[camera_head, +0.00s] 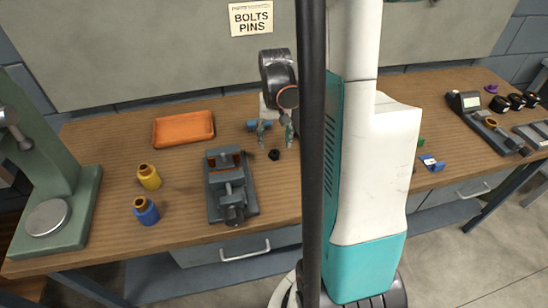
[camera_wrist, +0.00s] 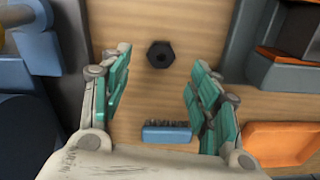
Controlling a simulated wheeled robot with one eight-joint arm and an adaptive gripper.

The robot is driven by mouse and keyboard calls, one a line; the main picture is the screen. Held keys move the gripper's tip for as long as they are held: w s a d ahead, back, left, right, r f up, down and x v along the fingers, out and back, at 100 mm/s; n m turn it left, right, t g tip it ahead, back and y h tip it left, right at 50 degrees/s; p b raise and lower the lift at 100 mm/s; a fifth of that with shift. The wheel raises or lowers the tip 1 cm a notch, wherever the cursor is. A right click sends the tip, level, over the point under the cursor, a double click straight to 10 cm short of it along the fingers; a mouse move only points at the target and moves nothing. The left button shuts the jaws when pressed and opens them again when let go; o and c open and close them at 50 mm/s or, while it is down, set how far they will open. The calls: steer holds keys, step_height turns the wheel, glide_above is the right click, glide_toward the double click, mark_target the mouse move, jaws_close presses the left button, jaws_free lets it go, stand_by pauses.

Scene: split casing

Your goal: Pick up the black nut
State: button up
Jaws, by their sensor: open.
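The black nut (camera_head: 274,154) lies on the wooden bench, right of the grey vise. In the wrist view the black nut (camera_wrist: 160,55) shows as a dark hexagon with a hole, flat on the wood. My gripper (camera_head: 275,136) is above the bench by the nut, pointing down. In the wrist view my gripper (camera_wrist: 159,82) has its green-padded fingers spread wide apart with nothing between them. The nut appears near the middle of the gap, slightly beyond the fingertips, apart from both fingers.
A blue brush (camera_wrist: 167,133) lies close by the gripper. The grey vise (camera_head: 230,187) and orange tray (camera_head: 184,128) stand to the left. Yellow (camera_head: 149,177) and blue (camera_head: 146,211) bottles stand further left. Bare wood surrounds the nut.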

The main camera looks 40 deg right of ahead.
mark_target(274, 150)
steer(key=shift+a+f+b, duration=0.1)
steer(key=shift+f+b, duration=1.3)
steer(key=shift+f, duration=1.4)
steer(key=c, duration=1.2)
